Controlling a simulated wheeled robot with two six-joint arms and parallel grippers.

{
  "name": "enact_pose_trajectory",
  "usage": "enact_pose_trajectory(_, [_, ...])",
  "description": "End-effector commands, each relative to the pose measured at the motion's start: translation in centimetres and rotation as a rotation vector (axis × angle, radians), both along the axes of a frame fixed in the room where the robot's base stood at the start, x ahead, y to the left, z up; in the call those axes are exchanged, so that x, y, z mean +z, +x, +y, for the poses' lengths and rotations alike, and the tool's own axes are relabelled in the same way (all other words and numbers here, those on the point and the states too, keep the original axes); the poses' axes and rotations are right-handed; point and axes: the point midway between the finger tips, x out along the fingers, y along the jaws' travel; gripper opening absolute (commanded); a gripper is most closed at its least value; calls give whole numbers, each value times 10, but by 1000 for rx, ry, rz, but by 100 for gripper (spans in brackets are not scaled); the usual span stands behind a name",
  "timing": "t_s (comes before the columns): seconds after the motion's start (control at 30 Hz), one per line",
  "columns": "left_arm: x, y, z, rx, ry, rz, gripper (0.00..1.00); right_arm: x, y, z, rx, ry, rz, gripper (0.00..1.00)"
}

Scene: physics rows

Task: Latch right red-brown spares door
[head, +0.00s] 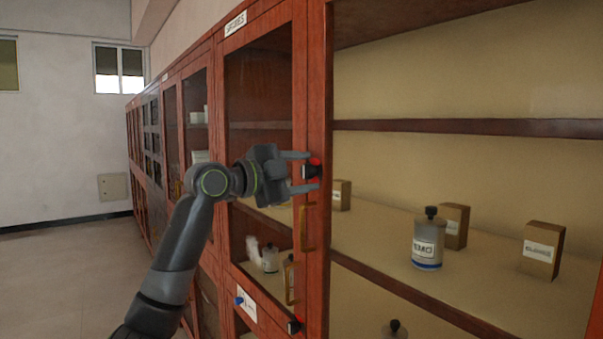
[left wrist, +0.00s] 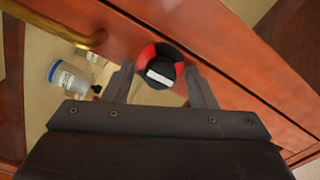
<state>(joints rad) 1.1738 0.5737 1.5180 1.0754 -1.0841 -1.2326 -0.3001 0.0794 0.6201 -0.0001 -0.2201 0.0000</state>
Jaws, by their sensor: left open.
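The red-brown glazed door (head: 300,110) stands in the cabinet row under a small white label (head: 235,24) that is hard to read. On its right edge is a black knob on a red round base (head: 314,171). In the left wrist view the knob (left wrist: 160,72) carries a white bar. My left gripper (head: 307,172) is open, with one finger above the knob and one below. In the left wrist view my left gripper (left wrist: 160,82) has a finger on each side of the knob; contact cannot be told. My right gripper is not in view.
A brass handle (head: 308,228) is below the knob, and another black fitting (head: 294,326) sits lower. To the right, open shelves hold a labelled bottle (head: 427,243) and small boxes (head: 542,250). Floor (head: 70,270) is clear at left.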

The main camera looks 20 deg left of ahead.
Motion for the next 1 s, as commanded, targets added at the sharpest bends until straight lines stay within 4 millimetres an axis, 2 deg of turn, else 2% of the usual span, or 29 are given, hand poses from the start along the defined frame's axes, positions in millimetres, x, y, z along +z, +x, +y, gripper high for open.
enact_pose_trajectory(0.17, [0,-1,1,0,0,0,51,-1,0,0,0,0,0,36])
enact_pose_trajectory(0.33, [-3,-12,11,3,1,-2,51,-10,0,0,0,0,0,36])
enact_pose_trajectory(1.0, [-4,-108,86,6,3,0,51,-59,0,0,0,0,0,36])
